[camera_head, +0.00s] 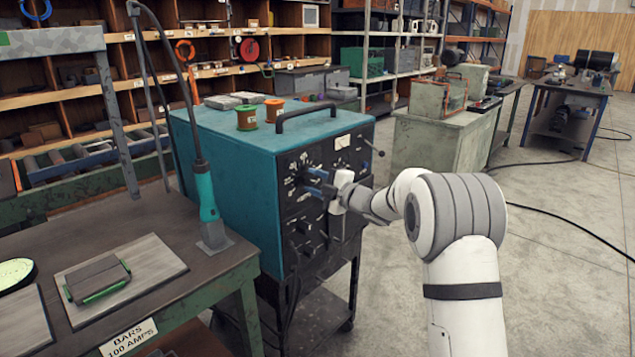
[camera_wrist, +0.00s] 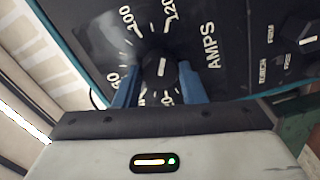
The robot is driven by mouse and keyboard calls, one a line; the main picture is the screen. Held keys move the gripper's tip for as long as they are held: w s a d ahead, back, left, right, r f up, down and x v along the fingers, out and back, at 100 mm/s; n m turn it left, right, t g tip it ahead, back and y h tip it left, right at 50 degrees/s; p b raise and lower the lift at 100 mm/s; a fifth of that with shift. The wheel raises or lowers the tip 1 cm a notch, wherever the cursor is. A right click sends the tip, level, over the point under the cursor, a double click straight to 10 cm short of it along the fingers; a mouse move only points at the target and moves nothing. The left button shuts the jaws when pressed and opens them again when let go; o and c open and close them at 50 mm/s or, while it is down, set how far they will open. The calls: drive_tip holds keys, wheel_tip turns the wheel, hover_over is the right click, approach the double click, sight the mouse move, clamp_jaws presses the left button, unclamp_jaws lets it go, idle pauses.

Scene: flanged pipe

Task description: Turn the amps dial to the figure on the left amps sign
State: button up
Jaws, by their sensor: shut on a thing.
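My gripper (camera_head: 318,182) is at the front panel of the teal machine (camera_head: 225,165). In the wrist view its blue fingers (camera_wrist: 159,76) stand on either side of the black amps dial (camera_wrist: 161,70), shut on its knob. The knob's white mark lies nearly upright in that view, its upper end towards the figure 120 (camera_wrist: 169,14). The figure 100 (camera_wrist: 128,20) is to its upper left; lower figures are partly hidden by the fingers. A white sign (camera_head: 128,338) on the left bench's front edge reads "BARS 100 AMPS".
The left bench (camera_head: 145,225) holds plates, a bar block (camera_head: 97,279) and an upright teal torch (camera_head: 207,195). Other knobs (camera_wrist: 300,30) sit beside the amps dial on the panel. A grey-green cabinet (camera_head: 440,140) stands behind. The floor at right is open, with black cables.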

drive_tip(key=o, duration=1)
drive_tip(key=v, duration=0.7)
drive_tip(key=shift+s+d+b, duration=0.25)
drive_tip(key=shift+d+b, duration=0.05)
drive_tip(key=s+d+r+m+t+h+p, duration=0.2)
drive_tip(key=d+r+m+t+h+p, duration=0.1)
drive_tip(key=d+r+m+h, duration=0.4)
drive_tip(key=s+d+m+g+h+p, duration=0.2)
drive_tip(key=s+d+m+h, duration=0.5)
drive_tip(key=s+d+m, duration=0.15)
drive_tip(key=s+f+m+g+p, duration=0.2)
drive_tip(key=s+f+m+g, duration=0.1)
drive_tip(key=s, duration=1.2)
drive_tip(key=s+f+m+g+p, duration=0.2)
drive_tip(key=s+m+g, duration=0.4)
drive_tip(key=s, duration=1)
drive_tip(key=shift+s+d+f+m, duration=0.25)
drive_tip(key=shift+f+m, duration=0.1)
drive_tip(key=shift+f, duration=0.15)
